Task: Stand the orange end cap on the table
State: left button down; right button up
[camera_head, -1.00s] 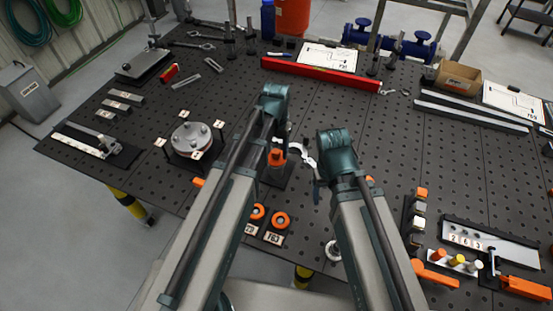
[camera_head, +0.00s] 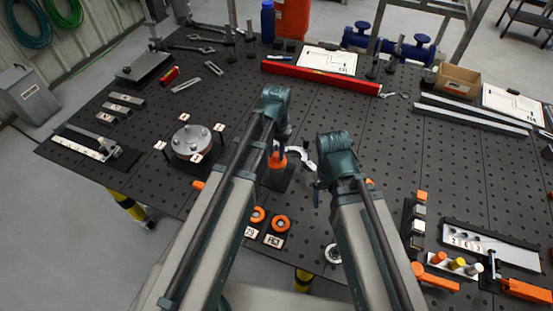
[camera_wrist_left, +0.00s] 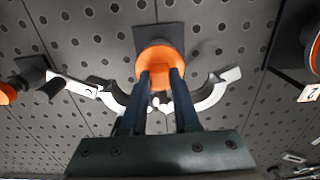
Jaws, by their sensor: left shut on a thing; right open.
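The orange end cap (camera_wrist_left: 160,58) is between the fingers of my left gripper (camera_wrist_left: 161,76) in the left wrist view. The gripper is shut on it. In the head view the cap (camera_head: 277,160) shows just below my left gripper (camera_head: 275,146), over a small black square plate (camera_head: 281,181). I cannot tell whether the cap touches the plate. My right gripper (camera_head: 317,190) is mostly hidden behind its own arm, to the right of the plate; it is open.
A curved grey metal piece (camera_head: 304,161) lies close to the plate. Two orange rings (camera_head: 281,223) with label cards lie nearer me. A round flange (camera_head: 192,141) stands to the left. A red bar (camera_head: 322,77) lies further back. The perforated table right of centre (camera_head: 390,135) is fairly clear.

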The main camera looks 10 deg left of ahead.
aim_at(276, 154)
pick_arm(q)
jog(key=shift+r, duration=0.15)
pick_arm(e)
jog(key=shift+r, duration=0.15)
pick_arm(q)
notch_tip(276, 154, up, 6)
jog(key=p, duration=0.6)
pick_arm(e)
notch_tip(276, 154, up, 6)
jog(key=shift+f, duration=0.15)
pick_arm(q)
jog(key=shift+f, duration=0.25)
pick_arm(e)
jog(key=shift+f, duration=0.1)
